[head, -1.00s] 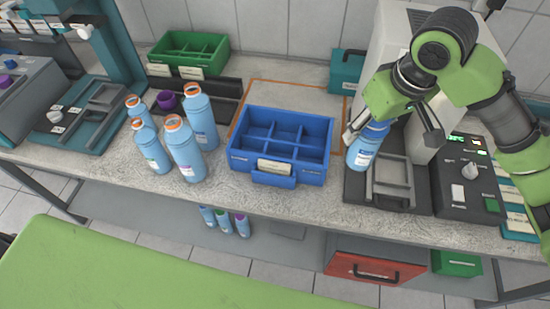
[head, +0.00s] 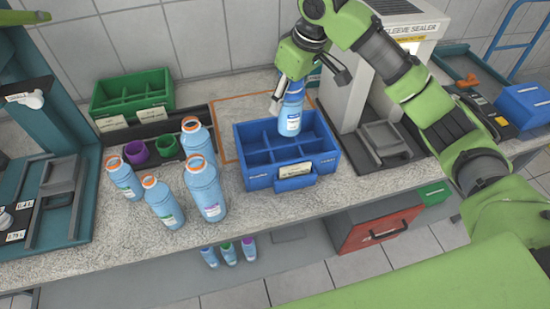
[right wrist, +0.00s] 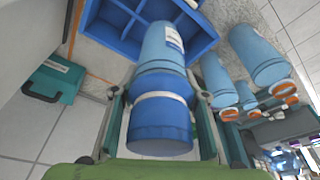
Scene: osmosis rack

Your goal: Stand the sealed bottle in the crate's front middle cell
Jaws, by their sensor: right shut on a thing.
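The sealed bottle (head: 290,117) is light blue with a white label and a darker blue cap, which shows in the right wrist view (right wrist: 160,122). My right gripper (head: 280,98) is shut around it near the cap. In the head view the bottle is roughly upright and overlaps the back right part of the blue crate (head: 262,180). I cannot tell how far its base is above the cells. The crate has several cells, all looking empty, and a label on its front. The crate also shows in the right wrist view (right wrist: 205,45). My left gripper is not in view.
Several blue bottles with orange rims (head: 205,186) stand close to the left of the crate. A green crate (head: 130,92) is at the back left. The sleeve sealer (head: 415,50) stands to the right. Bare counter lies in front of the blue crate.

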